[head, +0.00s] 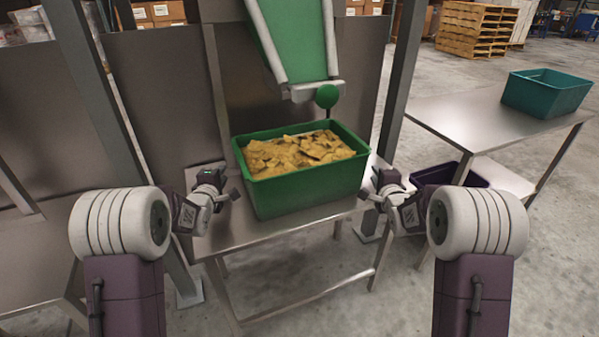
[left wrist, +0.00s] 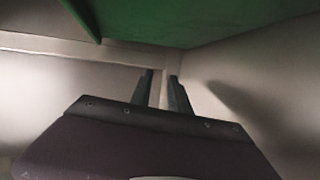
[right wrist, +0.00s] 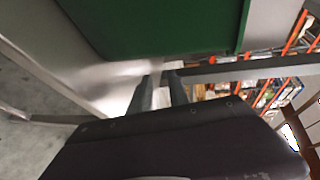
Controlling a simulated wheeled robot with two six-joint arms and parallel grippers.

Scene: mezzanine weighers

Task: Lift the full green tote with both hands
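The green tote (head: 305,190) stands upright on a steel bench, filled with yellow-brown chip-like pieces (head: 300,149). My left gripper (head: 231,182) is just off the tote's left end, open and empty. My right gripper (head: 368,184) is just off its right end, open and empty. In the left wrist view the green tote wall (left wrist: 190,20) is above the parted fingers (left wrist: 163,88). In the right wrist view the tote wall (right wrist: 160,25) is likewise above the parted fingers (right wrist: 160,90). I see no finger clearly touching the tote.
The steel bench (head: 270,232) has bare top around the tote. Steel posts (head: 400,85) flank the bench. At right, a table (head: 480,125) bears a teal tote (head: 545,92); a purple tote (head: 450,174) is lower.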

